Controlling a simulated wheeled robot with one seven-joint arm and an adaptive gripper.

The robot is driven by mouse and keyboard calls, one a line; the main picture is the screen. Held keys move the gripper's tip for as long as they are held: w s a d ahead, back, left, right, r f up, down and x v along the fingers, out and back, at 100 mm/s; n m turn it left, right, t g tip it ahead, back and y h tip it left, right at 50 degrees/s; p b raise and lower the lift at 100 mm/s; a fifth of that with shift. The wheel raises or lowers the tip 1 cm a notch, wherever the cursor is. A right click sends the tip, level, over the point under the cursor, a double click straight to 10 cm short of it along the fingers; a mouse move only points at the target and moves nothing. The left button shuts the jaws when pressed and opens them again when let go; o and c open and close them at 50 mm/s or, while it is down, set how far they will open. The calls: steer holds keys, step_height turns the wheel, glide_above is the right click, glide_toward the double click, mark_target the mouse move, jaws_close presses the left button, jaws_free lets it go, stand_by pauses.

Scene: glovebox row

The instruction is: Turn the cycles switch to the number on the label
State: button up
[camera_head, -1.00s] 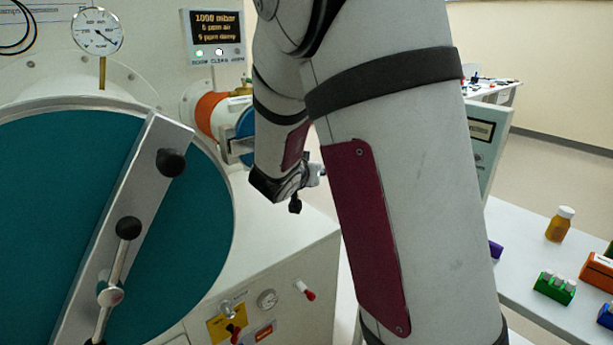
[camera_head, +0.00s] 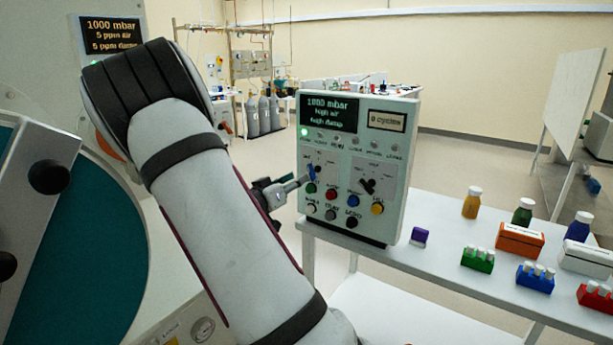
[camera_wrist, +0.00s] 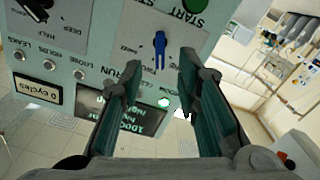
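My gripper (camera_head: 296,184) is at the box's left side, near the blue pointer. In the wrist view my gripper (camera_wrist: 160,62) is open and empty, and the blue pointer (camera_wrist: 160,48) shows between its fingertips; contact cannot be told.
Coloured buttons (camera_head: 352,201) sit close below the switches. Bottles and vial racks (camera_head: 478,259) stand on the bench to the right, with a small purple block (camera_head: 419,237) beside the box. The large teal round door (camera_head: 75,225) is at the left.

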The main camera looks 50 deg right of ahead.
mark_target(310, 173)
steer(key=d, duration=0.6)
steer(key=shift+w, duration=0.25)
jaws_close()
